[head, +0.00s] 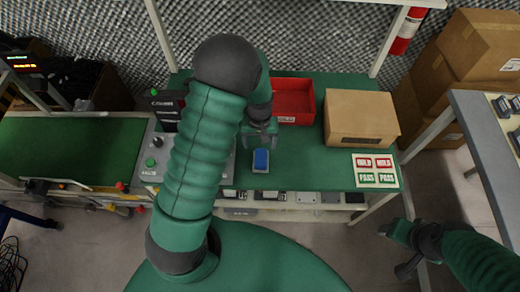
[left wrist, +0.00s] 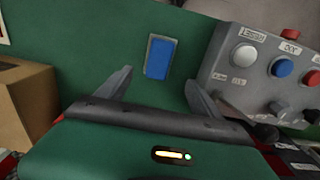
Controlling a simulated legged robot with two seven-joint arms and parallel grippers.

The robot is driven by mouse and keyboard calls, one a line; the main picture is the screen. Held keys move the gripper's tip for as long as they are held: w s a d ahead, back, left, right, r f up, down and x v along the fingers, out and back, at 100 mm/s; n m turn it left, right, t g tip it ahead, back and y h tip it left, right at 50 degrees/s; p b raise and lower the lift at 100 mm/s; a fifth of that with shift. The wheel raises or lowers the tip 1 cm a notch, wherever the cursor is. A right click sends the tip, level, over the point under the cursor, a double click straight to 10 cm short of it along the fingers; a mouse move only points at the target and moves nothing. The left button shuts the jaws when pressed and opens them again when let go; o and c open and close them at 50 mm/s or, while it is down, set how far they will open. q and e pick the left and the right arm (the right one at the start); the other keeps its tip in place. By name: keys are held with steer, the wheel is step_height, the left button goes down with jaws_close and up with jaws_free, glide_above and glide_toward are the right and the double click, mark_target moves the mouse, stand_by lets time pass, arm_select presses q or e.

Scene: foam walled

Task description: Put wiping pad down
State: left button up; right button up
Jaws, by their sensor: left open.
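The blue wiping pad (head: 261,160), with a pale grey edge, lies on the green bench top (head: 308,167). My left gripper (head: 260,138) is just behind it in the head view, open, with nothing between its fingers. In the left wrist view the pad (left wrist: 160,57) lies flat just beyond the two spread fingertips (left wrist: 159,82), roughly centred between them and apart from both. My right gripper (head: 393,231) is at the lower right, away from the bench; whether its jaws are open does not show.
A red bin (head: 293,101) and a cardboard box (head: 361,117) stand at the back of the bench. A HOLD/PASS label sheet (head: 376,171) lies at its right. A grey button panel (left wrist: 265,70) is close to the pad. My left arm hides part of the bench.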

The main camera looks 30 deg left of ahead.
arm_select(q)
steer(key=s+d+r+m+t+p, duration=0.1)
steer(key=s+d+r+m+p, duration=0.1)
steer(key=r, duration=0.7)
steer(key=s+d+r+m+t+p, duration=0.1)
steer(key=s+d+r+m+p, duration=0.2)
steer(key=s+d+r, duration=0.3)
step_height(320, 180, up, 3)
steer(key=shift+s+f+m+t, duration=0.15)
steer(key=shift+s+m+t, duration=0.15)
steer(key=shift+s+m, duration=0.5)
steer(key=shift+s, duration=0.1)
steer(key=shift+s, duration=0.1)
steer(key=shift+o, duration=0.4)
